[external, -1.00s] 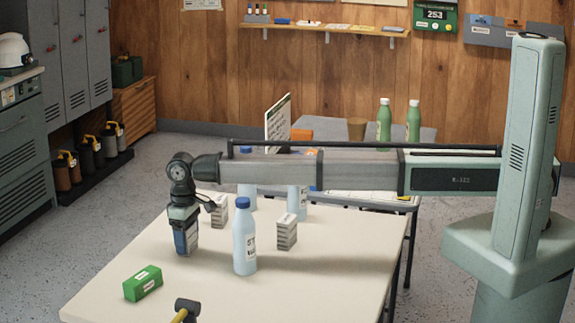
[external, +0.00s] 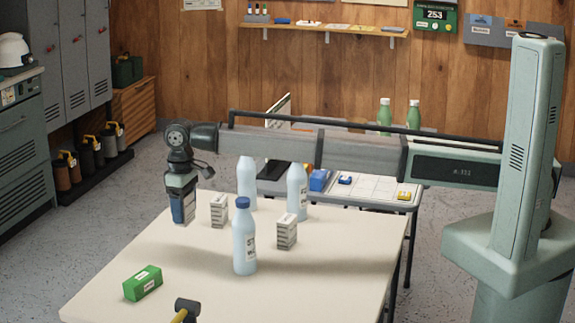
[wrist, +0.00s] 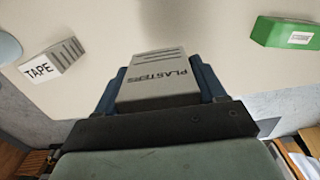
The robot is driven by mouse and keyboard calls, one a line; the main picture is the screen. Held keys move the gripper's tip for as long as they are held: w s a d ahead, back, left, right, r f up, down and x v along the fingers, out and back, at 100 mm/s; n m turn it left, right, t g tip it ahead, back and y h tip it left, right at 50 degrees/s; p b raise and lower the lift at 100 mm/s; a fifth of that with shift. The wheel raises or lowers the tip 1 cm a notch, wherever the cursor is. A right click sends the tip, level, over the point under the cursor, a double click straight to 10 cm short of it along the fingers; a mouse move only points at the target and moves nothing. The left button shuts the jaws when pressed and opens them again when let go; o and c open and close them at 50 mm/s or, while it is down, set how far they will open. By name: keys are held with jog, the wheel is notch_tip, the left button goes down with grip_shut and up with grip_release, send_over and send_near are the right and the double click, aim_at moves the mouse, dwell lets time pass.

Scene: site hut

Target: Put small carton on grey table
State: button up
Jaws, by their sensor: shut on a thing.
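My gripper (external: 184,218) is shut on a small grey-white carton marked PLASTERS (wrist: 160,78), seen between the fingers in the wrist view. In the external view it hangs above the cream table's far left part, and the carton is mostly hidden by the fingers. The grey table (external: 428,131) stands behind the cream table. My arm covers much of its top.
The cream table (external: 330,280) bears two striped cartons (external: 219,211) (external: 287,232), several pale blue bottles (external: 244,245), a green box (external: 143,284) and a hammer (external: 186,309). Green bottles (external: 384,115) and a blue block (external: 319,180) are on the grey table.

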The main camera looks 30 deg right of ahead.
notch_tip(320, 180, up, 20)
jog(key=w+d+m, duration=0.3)
jog(key=w+d, duration=0.4)
jog(key=d, duration=0.4)
jog(key=w+d+m, duration=0.2)
jog(key=w+d, duration=0.4)
jog(key=d, duration=0.4)
jog(key=w+d+m, duration=0.3)
jog(key=w+d, duration=0.4)
jog(key=d, duration=0.4)
jog(key=w+d+m, duration=0.2)
jog(key=d+m, duration=0.8)
jog(key=d, duration=3.1)
jog(key=shift+f, duration=14.4)
jog(key=shift+f, duration=0.15)
jog(key=o, duration=1)
